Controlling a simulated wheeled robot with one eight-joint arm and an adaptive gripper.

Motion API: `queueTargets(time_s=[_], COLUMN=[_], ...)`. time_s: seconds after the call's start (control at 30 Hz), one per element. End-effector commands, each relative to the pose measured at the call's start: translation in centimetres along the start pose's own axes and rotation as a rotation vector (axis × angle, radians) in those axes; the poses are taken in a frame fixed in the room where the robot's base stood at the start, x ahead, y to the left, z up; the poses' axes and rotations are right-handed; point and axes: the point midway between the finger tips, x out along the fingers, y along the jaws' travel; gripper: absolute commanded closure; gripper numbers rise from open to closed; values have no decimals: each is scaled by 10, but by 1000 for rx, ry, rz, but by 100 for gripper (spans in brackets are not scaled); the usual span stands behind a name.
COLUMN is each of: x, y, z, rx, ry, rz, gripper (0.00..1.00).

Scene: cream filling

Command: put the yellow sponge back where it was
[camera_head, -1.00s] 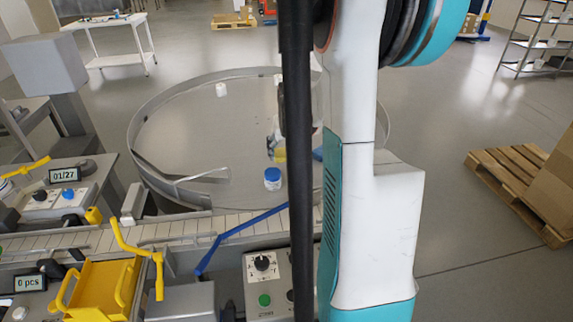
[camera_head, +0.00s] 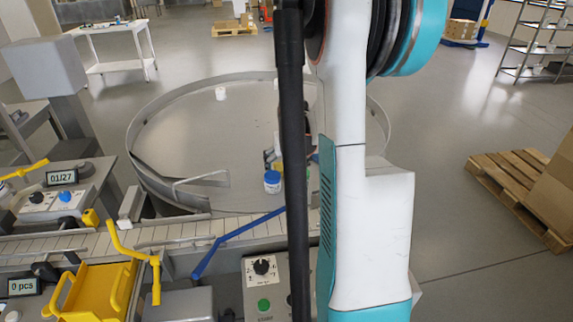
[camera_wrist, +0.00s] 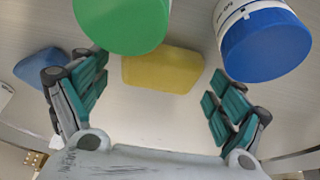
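The yellow sponge (camera_wrist: 162,70) lies on the pale round table (camera_head: 190,135); in the wrist view it is between and just beyond my fingertips. The green lid in front hides part of its far edge. In the head view only a small yellow patch shows beside my arm. My gripper (camera_wrist: 158,88) is open, with teal-padded fingers on either side of the sponge and a gap showing at each side. In the head view my arm mostly hides the gripper.
A green-lidded container (camera_wrist: 120,18) and a blue-lidded white jar (camera_wrist: 265,42) stand close to the sponge. A blue object (camera_wrist: 42,72) lies outside my left finger. A white container (camera_head: 220,93) stands farther back. A raised rim surrounds the table; its left part is clear.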

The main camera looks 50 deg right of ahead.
Motion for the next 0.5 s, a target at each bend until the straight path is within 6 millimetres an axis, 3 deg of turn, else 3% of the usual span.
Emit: queueTargets(time_s=[0.33,0.5], x=[-3,-25], y=[0,0], z=[-1,-2], rx=[0,0], ry=[0,0], rz=[0,0], gripper=[10,10])
